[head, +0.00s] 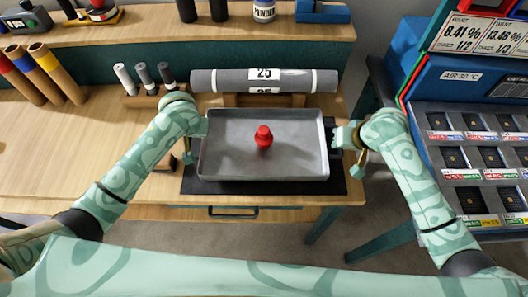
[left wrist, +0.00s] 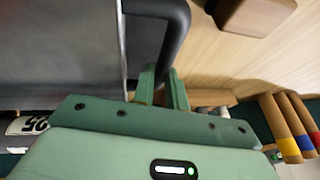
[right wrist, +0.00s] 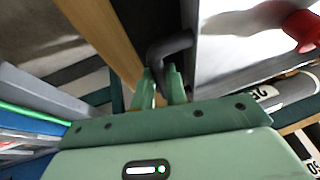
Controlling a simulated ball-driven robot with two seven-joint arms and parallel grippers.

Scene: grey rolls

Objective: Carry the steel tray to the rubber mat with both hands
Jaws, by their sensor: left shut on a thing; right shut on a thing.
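The grey steel tray (head: 225,165) is level over the dark rubber mat (head: 262,188), whose edges show at its left, front and right. I cannot tell whether it touches the mat. A red knobbed piece (head: 263,138) stands upright in the tray and partly shows in the right wrist view (right wrist: 303,28). My left gripper (head: 190,155) is shut on the tray's dark left handle (left wrist: 178,45). My right gripper (head: 358,158) is shut on the dark right handle (right wrist: 168,48).
A grey roll (head: 225,81) marked 25 lies behind the tray. Several capped tubes (head: 143,75) stand in a wooden block at the back left. The bench (head: 95,150) is bare to the left. A blue display stand (head: 440,90) is at the right, across a gap.

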